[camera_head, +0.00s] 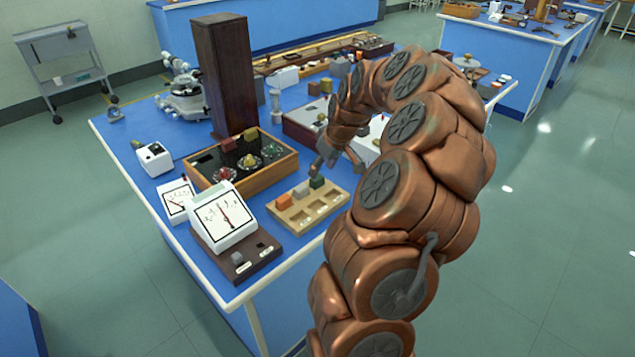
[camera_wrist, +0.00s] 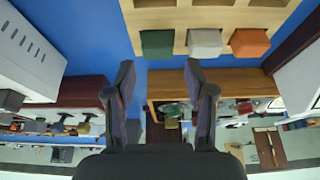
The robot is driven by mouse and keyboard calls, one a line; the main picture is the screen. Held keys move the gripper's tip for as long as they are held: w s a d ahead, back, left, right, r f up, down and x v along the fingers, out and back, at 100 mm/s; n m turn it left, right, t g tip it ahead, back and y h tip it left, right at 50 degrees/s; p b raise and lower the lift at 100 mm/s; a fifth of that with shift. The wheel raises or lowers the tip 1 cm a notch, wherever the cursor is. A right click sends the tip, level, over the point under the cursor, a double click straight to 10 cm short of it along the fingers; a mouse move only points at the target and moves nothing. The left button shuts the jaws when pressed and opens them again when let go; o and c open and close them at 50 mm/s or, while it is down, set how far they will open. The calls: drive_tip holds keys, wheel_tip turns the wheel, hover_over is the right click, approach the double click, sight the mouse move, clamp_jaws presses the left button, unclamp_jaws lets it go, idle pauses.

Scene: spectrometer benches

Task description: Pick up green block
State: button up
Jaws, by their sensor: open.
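The green block (camera_head: 317,182) stands in the back row of a light wooden tray (camera_head: 318,211), at the right end. In the wrist view the green block (camera_wrist: 157,44) lies just beyond the gap between my fingertips, roughly centred on it. A grey block (camera_head: 301,190) and an orange block (camera_head: 284,201) stand beside it in the same row. My gripper (camera_head: 323,160) is above and just behind the green block, partly hidden by my arm. In the wrist view my gripper (camera_wrist: 159,76) is open, with nothing between its fingers.
A dial meter (camera_head: 223,217) stands left of the tray, and a wooden case (camera_head: 238,166) lies behind it. A tall dark wooden column (camera_head: 222,75) rises farther back. A white box (camera_wrist: 32,55) shows left of my fingers in the wrist view.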

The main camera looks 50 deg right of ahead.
sight(318, 178)
drive_tip(key=shift+p+x, duration=0.85)
drive_tip(key=shift+x, duration=1.75)
drive_tip(key=shift+d, duration=0.15)
drive_tip(key=c, duration=0.9)
drive_tip(key=shift+o, duration=0.2)
